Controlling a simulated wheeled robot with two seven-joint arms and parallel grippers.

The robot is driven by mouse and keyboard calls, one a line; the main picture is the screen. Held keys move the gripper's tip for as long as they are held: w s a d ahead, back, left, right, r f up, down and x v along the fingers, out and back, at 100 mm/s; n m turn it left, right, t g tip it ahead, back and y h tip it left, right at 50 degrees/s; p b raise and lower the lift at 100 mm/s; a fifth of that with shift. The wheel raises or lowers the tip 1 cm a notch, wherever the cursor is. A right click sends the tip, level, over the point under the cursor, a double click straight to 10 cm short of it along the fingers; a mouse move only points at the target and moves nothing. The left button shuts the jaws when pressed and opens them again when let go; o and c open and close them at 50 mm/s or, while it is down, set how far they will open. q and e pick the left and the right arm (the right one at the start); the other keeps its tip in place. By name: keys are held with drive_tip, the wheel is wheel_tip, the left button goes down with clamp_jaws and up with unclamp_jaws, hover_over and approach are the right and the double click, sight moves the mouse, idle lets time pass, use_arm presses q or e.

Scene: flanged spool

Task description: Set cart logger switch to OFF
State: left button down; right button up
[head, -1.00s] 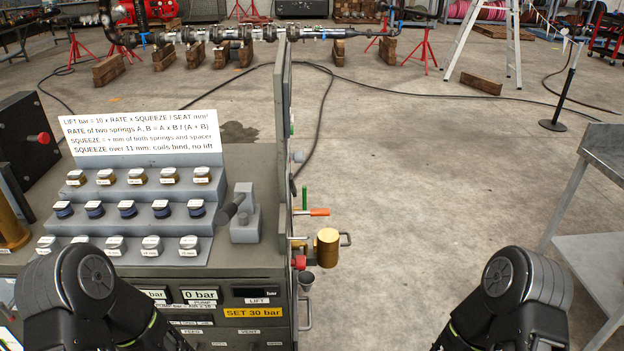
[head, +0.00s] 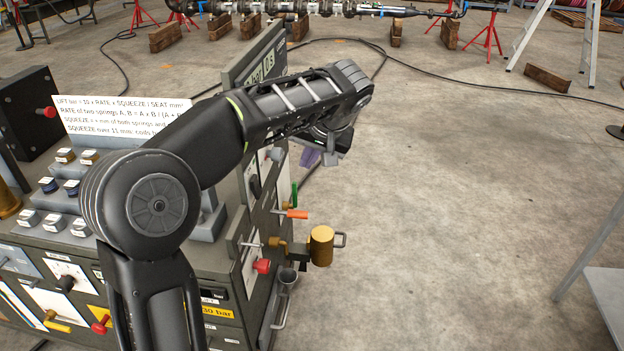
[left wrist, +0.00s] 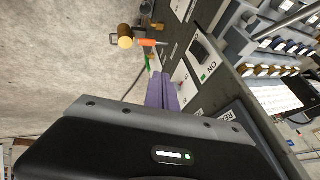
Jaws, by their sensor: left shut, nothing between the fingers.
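The cart's right side panel (head: 262,205) carries the controls. In the left wrist view a white plate (left wrist: 207,62) on that panel has a dark switch (left wrist: 197,49) and a label reading ON beside a small green mark. I cannot tell which way the switch is set, and I see no logger name. My left gripper (head: 311,158) is beyond the cart's right side, with my left arm reaching across the cart top. Its purple fingers (left wrist: 163,92) are shut and empty, beside the panel and apart from the switch. My right gripper is out of view.
Orange (head: 297,214) and green (head: 294,195) levers, a brass cylinder (head: 321,246) and a red knob (head: 262,266) stick out from the cart's side. A grey table (head: 607,290) stands at right. The floor between is clear.

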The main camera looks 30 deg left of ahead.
use_arm(q)
drive_tip(key=s, duration=0.1)
drive_tip(key=s+a+n+g, duration=0.1)
drive_tip(key=shift+s+a+y, duration=0.3)
drive_tip(key=shift+a+f, duration=0.1)
drive_tip(key=b, duration=0.2)
approach(261, 193)
wheel_tip(261, 193, down, 4)
drive_tip(key=w, duration=0.2)
drive_tip(key=a, duration=0.1)
drive_tip(key=a+p, duration=0.1)
drive_tip(key=shift+s+a+f, duration=0.35)
drive_tip(key=shift+f, duration=0.05)
